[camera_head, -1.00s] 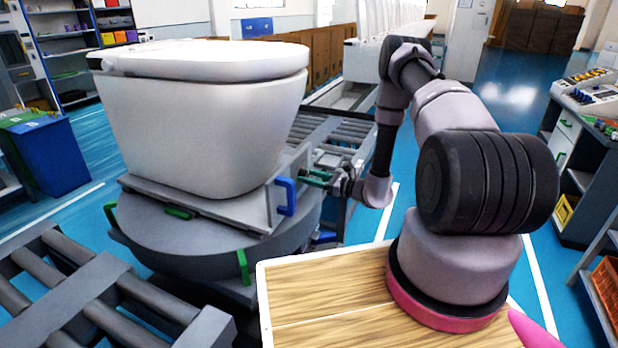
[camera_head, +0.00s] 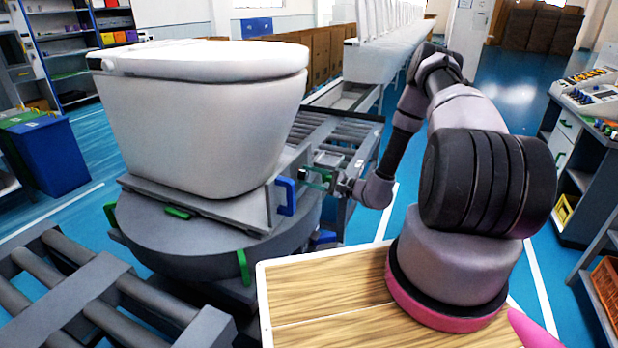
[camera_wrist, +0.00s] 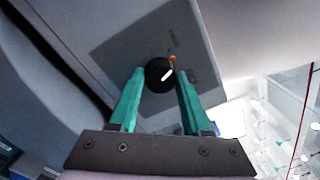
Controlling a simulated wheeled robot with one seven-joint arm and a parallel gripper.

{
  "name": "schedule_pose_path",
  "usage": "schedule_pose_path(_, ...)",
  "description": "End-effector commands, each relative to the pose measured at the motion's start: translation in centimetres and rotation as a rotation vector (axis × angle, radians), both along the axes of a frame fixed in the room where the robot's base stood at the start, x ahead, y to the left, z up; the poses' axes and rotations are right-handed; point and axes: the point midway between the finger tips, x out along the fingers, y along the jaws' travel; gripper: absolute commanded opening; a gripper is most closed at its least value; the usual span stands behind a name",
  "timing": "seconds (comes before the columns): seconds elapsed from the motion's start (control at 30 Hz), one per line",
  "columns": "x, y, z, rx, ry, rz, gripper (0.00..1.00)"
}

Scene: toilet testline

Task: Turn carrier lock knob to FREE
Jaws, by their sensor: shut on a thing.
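The carrier lock knob (camera_wrist: 158,72) is a small round black knob with a white pointer line. It sits on a dark grey plate (camera_wrist: 125,50) on the carrier's side. The pointer slants to the upper right in the wrist view, near a small orange mark (camera_wrist: 172,58). Lettering on the plate is too small to read. My gripper (camera_wrist: 161,79) has its green fingers on both sides of the knob and is shut on it. In the head view my gripper (camera_head: 317,178) is at the carrier's right side; the knob cannot be made out there.
A white toilet (camera_head: 200,120) stands on the carrier (camera_head: 240,208), above a round grey turntable (camera_head: 190,240). A blue handle (camera_head: 286,196) is just left of my gripper. Roller conveyors (camera_head: 330,135) lie behind and at front left.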

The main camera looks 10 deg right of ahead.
Motion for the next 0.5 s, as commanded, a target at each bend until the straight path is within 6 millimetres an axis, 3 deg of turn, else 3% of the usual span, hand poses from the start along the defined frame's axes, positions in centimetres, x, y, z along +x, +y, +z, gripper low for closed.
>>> schedule_pose_path(0.5,0.00,-0.20,-0.09,-0.179,-0.242,-0.002,0.00)
